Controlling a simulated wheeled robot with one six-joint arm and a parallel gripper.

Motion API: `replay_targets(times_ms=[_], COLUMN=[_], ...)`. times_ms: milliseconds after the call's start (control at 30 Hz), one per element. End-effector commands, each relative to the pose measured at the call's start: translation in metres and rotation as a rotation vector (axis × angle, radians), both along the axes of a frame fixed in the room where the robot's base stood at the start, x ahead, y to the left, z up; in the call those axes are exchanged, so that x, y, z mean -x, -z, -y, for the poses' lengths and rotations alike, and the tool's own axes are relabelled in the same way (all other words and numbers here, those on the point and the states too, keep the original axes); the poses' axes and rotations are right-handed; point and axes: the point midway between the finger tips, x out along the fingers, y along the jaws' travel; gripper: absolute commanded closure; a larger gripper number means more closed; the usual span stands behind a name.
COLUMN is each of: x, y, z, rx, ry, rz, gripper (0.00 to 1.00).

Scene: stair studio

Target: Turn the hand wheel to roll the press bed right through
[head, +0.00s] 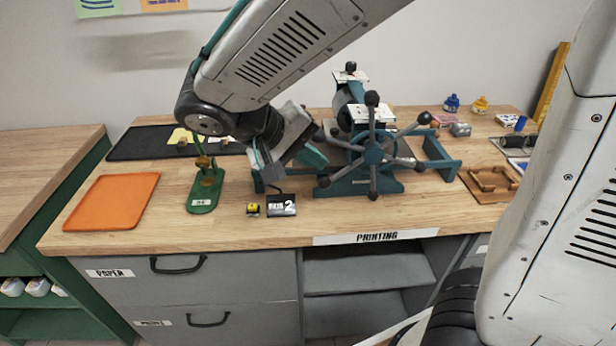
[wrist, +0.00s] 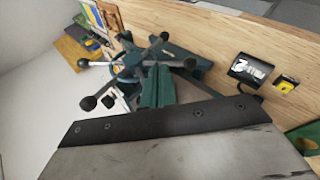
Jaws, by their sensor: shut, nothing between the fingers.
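The teal printing press (head: 350,184) stands on the wooden bench in the head view. Its hand wheel (head: 374,154) faces the front, with several grey spokes ending in dark knobs. The wheel also shows in the wrist view (wrist: 133,65). The teal press bed (head: 440,163) sticks out at the right side of the press. My gripper (head: 300,160) is at the left side of the press, apart from the wheel's hub. Its fingers show teal in the wrist view (wrist: 155,88) and are shut with nothing between them. Whether they touch a spoke I cannot tell.
A green stand (head: 204,195) and an orange tray (head: 112,201) are to the left. A wooden frame (head: 490,184) lies at right. The bench's front edge is mostly clear.

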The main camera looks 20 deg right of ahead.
Motion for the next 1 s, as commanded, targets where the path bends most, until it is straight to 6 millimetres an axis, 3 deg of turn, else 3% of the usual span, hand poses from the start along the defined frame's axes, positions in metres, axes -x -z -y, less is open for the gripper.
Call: replay_targets(times_ms=[33,200,400,567,1000], x=[-0.012,-0.040,-0.052,-0.057,-0.083], y=[0.008,0.025,0.034,0.041,0.081], z=[-0.020,-0.069,-0.094,-0.083,-0.007], rx=[0.062,0.197,0.251,0.255,0.255], ry=[-0.034,-0.112,-0.156,-0.157,-0.154], rz=[0.029,0.167,0.251,0.257,0.254], gripper=[1.00,1.00,1.00,1.00,1.00])
